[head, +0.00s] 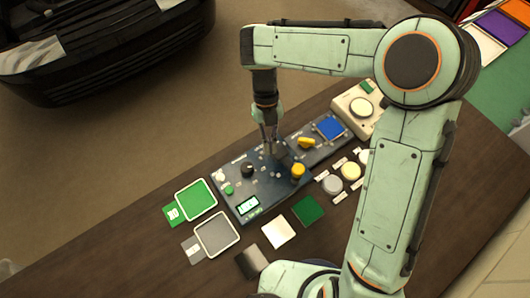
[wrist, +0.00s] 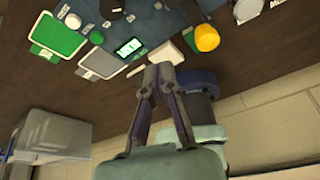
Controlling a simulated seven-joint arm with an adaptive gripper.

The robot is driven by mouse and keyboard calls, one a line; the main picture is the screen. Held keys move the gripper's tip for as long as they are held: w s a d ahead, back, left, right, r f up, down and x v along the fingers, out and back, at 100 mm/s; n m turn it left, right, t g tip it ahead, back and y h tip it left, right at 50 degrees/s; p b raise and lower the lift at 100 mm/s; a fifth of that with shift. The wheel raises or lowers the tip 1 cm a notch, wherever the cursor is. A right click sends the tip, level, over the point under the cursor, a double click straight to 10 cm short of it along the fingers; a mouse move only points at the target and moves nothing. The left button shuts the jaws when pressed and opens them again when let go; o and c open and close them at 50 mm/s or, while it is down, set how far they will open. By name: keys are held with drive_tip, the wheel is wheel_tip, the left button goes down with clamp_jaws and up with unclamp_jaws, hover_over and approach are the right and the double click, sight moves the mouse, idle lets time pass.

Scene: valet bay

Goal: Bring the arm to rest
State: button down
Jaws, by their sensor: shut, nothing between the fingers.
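My arm reaches over the table, bent at the elbow, with my gripper (head: 269,148) pointing down at the dark blue control panel (head: 232,193). In the wrist view my gripper (wrist: 160,70) has its fingertips together with nothing between them. The head view does not show clearly whether the fingertips touch the panel. The panel carries a black knob (head: 247,170), a yellow knob (head: 298,170), a green button (head: 229,190) and a small lit display (head: 248,206).
A green framed pad (head: 196,199) and a grey framed pad (head: 216,234) lie left of the panel. White (head: 278,232) and green (head: 308,210) squares lie in front. A second panel with a blue square (head: 330,128) and a cream box (head: 345,105) stand behind right.

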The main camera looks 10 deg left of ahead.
drive_tip(key=shift+d+r, duration=0.1)
drive_tip(key=shift+r, duration=0.35)
